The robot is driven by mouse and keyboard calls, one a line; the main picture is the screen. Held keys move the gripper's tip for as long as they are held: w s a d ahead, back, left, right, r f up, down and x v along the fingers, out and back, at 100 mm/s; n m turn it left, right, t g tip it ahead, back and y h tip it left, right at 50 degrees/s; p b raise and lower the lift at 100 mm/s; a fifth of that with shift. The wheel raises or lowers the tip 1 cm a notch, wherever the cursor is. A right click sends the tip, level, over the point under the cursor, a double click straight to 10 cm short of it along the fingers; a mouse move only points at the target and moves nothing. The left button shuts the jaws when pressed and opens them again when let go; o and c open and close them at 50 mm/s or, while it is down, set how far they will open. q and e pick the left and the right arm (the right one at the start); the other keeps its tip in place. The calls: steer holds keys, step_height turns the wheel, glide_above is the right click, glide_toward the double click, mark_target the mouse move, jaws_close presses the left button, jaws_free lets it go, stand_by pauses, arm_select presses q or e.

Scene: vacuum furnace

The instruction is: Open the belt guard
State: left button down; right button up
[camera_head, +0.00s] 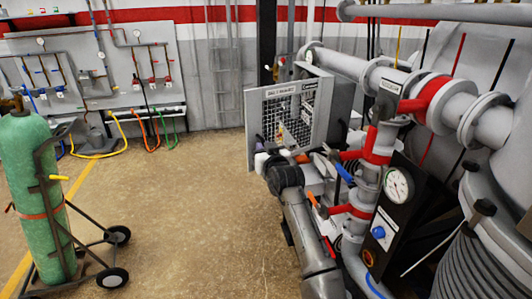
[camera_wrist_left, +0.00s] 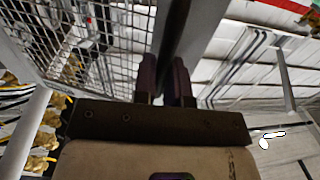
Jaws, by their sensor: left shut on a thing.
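The belt guard (camera_head: 285,92) is a grey framed panel with wire mesh and a label on its top strip. It stands upright at the centre of the head view. Its mesh (camera_wrist_left: 75,30) fills the upper left of the left wrist view. My left gripper (camera_head: 258,145), with purple fingertips, is at the guard's lower left edge. In the left wrist view its fingers (camera_wrist_left: 167,78) are shut on a dark upright bar beside the mesh, seemingly the guard's edge or handle. The exact contact is hidden in the head view. My right gripper does not show.
Pipes with red bands (camera_head: 430,92), valves and a gauge panel (camera_head: 398,185) crowd the right side. A green gas cylinder (camera_head: 35,180) on a wheeled cart stands at the left. The brown floor (camera_head: 185,200) between is clear. Hoses (camera_head: 155,130) hang at the back wall.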

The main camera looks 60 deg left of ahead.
arm_select(q)
steer(key=shift+w, duration=0.1)
steer(key=c, duration=1.5)
jaws_free()
steer(key=shift+o, duration=0.2)
steer(key=s+d+b, duration=0.2)
steer(key=d+b, duration=0.5)
steer(key=d, duration=0.6)
steer(key=shift+s+d, duration=0.25)
steer(key=shift+d, duration=0.1)
